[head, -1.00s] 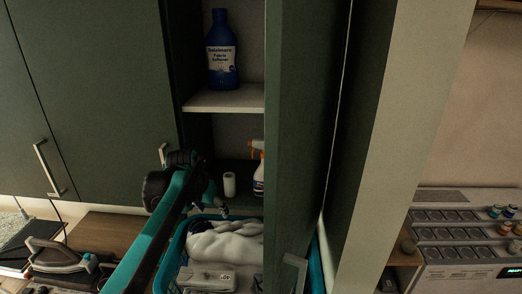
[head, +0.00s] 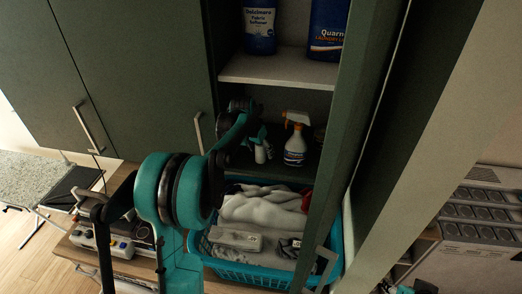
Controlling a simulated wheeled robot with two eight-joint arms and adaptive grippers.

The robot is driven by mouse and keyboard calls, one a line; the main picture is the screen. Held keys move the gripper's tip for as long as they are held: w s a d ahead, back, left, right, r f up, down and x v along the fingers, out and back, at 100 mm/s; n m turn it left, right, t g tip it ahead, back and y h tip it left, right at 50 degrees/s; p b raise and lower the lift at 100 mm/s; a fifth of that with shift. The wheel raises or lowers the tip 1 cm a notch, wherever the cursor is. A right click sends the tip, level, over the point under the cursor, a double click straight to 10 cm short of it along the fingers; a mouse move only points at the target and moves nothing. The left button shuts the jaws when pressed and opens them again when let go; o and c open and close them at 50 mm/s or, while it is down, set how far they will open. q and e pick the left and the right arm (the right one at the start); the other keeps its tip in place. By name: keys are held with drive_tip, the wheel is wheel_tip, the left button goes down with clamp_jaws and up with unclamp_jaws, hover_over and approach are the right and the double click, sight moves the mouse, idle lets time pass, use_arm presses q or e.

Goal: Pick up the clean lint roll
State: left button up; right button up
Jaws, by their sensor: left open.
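The lint roll (head: 261,154) is a small white cylinder on the lower shelf of the open cabinet, partly hidden by my gripper. My left arm reaches in from the lower left, past the cabinet's edge. My left gripper (head: 257,142) is open at the lint roll, with its fingers close around or beside it; I cannot tell whether they touch. My right gripper is not in view.
A spray bottle (head: 295,140) with an orange and white head stands just right of the lint roll. The upper shelf (head: 278,68) holds two blue bottles. A teal basket (head: 245,272) of laundry sits below. The open cabinet door (head: 352,130) bounds the right side.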

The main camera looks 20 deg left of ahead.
use_arm(q)
drive_tip(key=shift+f, duration=0.1)
drive_tip(key=c, duration=1.1)
